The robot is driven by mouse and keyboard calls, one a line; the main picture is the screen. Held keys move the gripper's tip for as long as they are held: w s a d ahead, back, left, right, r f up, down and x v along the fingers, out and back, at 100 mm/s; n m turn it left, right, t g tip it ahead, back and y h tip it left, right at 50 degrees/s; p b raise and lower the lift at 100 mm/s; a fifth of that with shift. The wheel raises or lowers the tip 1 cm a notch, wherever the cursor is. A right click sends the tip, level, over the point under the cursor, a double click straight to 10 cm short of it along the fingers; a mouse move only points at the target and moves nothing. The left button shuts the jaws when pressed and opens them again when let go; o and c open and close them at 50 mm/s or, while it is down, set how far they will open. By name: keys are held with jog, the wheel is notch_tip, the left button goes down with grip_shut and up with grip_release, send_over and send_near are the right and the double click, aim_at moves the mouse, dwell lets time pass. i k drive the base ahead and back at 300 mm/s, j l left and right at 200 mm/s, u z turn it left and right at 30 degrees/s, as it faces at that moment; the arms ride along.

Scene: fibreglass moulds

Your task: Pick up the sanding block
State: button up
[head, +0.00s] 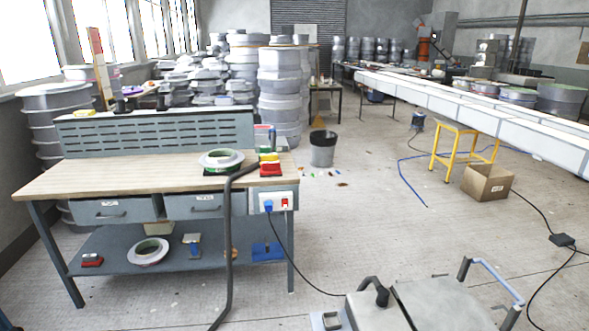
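No single thing in the head view can be named the sanding block with certainty. A red block (271,170) with a yellow piece (269,157) at it lies on the right end of the wooden bench top (130,177). Another small red block (92,260) lies at the left of the bench's lower shelf (118,268). Either could be the sanding block; they are too small to tell. My gripper is not in view.
A roll (221,160) lies left of the red block. A dark bent tube (229,230) rises before the bench. Grey equipment with handles (440,303) fills the bottom right. A bin (322,149), yellow stool (464,143) and carton (487,182) stand behind; floor between is mostly clear, with cables.

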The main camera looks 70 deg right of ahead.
aim_at(270, 168)
jog(key=i+l+z, duration=0.25)
jog(key=z, duration=0.2)
jog(key=i+l+z, duration=0.15)
jog(key=i+z, duration=0.55)
jog(key=z, duration=0.15)
jog(key=i+z, duration=0.4)
jog(key=i+j+z, duration=0.15)
jog(key=i+z, duration=0.15)
jog(key=z, duration=0.15)
jog(key=i+z, duration=0.35)
jog(key=i, duration=0.6)
jog(key=i+l+u, duration=0.2)
jog(key=u, duration=0.2)
jog(key=i+l+u, duration=0.15)
jog(key=u, duration=0.3)
jog(key=l+u, duration=0.65)
jog(key=u, duration=0.15)
jog(key=l+u, duration=0.35)
jog(key=j, duration=0.1)
